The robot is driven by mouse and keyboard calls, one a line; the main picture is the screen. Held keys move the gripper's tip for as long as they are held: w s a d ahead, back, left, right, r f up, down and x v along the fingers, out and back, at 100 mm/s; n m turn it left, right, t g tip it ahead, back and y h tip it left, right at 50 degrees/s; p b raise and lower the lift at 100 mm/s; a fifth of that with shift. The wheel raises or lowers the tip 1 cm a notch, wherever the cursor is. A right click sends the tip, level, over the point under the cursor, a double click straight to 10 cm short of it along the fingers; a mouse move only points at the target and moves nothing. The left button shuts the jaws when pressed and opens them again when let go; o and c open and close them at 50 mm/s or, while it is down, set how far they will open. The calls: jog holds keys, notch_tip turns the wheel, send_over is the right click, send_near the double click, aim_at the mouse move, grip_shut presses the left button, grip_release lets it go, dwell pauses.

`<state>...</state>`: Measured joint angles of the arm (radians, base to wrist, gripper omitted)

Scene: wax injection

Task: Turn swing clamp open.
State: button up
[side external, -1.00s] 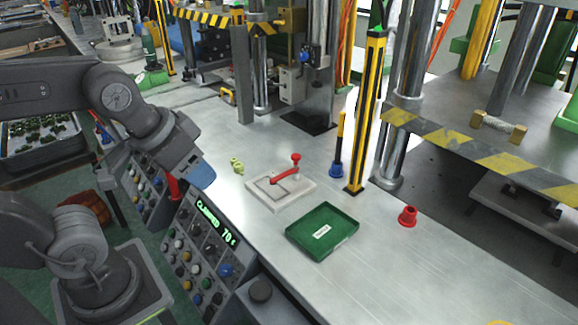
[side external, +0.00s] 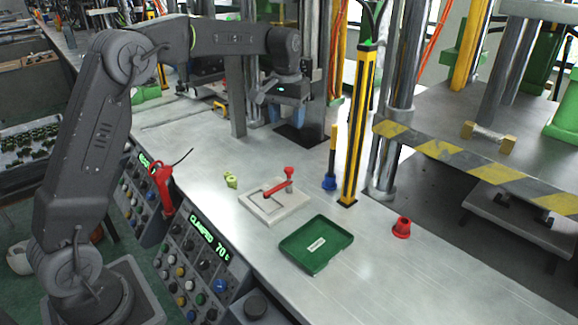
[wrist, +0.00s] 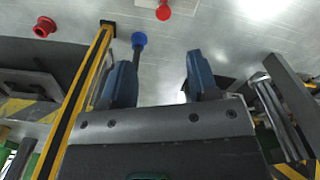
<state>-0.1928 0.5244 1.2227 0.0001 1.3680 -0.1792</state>
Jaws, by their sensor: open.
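The swing clamp is a red bar (side external: 278,187) with a red knob (side external: 289,171) at its right end. It lies across a pale square block (side external: 272,219) on the steel bench. In the wrist view a red round piece (wrist: 163,12) at the top edge looks like this knob. My gripper (side external: 289,118) is raised above the bench, behind the clamp and apart from it. In the wrist view its two blue fingers (wrist: 162,75) are spread with nothing between them. The panel display (side external: 207,228) reads "CLAMPED 70".
A green tray (side external: 300,258) lies in front of the block. A red cup (side external: 402,227) stands to the right. A yellow-black post (side external: 356,130) and a blue-footed tool (side external: 329,183) stand right of the clamp. A small yellow-green piece (side external: 230,180) lies left.

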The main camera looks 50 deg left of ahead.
aim_at(289, 169)
jog(key=f, duration=0.5)
jog(key=w+f, duration=0.1)
jog(key=f, duration=0.4)
jog(key=a+f, duration=0.1)
jog(key=f, duration=0.4)
jog(key=shift+w+f, duration=0.2)
jog(key=shift+w, duration=0.05)
grip_shut()
